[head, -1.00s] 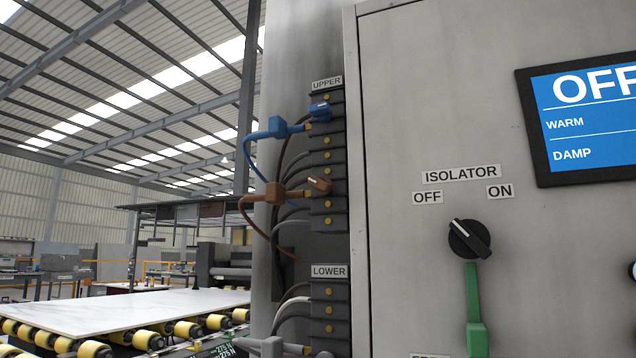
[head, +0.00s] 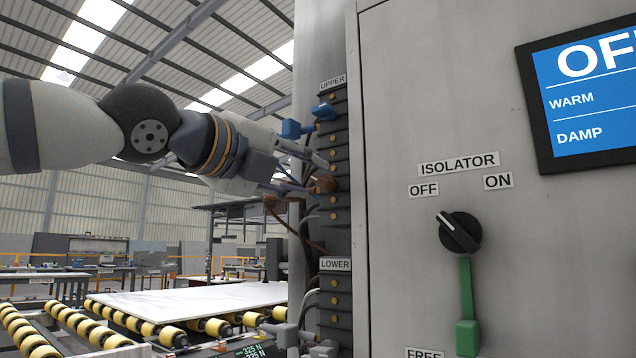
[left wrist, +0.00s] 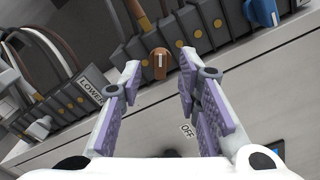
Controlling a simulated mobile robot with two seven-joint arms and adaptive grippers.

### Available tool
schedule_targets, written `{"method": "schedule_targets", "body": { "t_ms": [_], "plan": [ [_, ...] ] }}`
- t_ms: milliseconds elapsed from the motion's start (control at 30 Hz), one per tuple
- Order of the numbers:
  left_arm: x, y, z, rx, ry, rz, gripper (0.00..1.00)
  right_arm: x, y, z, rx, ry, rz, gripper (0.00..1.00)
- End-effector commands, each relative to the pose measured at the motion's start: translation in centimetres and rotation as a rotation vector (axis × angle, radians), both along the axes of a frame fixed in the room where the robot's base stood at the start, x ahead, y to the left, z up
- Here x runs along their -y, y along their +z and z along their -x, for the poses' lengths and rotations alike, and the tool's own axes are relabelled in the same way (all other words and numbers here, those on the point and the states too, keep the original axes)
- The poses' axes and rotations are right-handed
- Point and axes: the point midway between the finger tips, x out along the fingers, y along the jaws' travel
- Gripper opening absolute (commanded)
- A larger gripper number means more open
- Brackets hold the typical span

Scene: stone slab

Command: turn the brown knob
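The brown knob (head: 325,182) is on the dark upper terminal strip, partly hidden behind my left gripper in the head view. In the left wrist view the brown knob (left wrist: 160,62) shows a white mark and lies between the two fingertips in the picture, slightly past them. My left gripper (head: 317,177) reaches in from the left with its fingers apart. In the left wrist view the left gripper (left wrist: 158,76) has clear gaps on both sides of the knob. I see no contact. My right gripper is not in view.
Dark cables hang beside the strip. The grey cabinet (head: 400,100) on the right carries a black isolator knob (head: 460,232) and a blue screen (head: 590,97) reading OFF.

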Motion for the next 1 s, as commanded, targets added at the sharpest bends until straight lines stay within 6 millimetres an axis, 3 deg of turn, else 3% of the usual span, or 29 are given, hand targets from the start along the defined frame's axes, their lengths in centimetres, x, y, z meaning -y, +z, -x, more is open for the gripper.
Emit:
{"method": "schedule_targets", "body": {
  "t_ms": [200, 533, 567, 700, 1000],
  "plan": [
    [2.3, 0.0, -3.1, 0.001, 0.000, -0.003, 0.31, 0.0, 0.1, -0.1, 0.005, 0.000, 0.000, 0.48],
    [2.8, 0.0, -3.8, 0.002, 0.001, -0.005, 0.31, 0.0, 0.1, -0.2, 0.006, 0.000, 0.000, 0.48],
    [2.8, 0.0, -3.8, 0.002, 0.001, -0.005, 0.29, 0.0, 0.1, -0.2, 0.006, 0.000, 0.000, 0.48],
    [2.8, 0.0, -3.8, 0.002, 0.001, -0.005, 0.00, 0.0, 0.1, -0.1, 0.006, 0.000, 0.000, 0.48],
    [2.8, 0.0, -3.8, 0.014, 0.001, -0.023, 0.00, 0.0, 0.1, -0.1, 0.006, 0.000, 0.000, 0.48]
  ]
}}
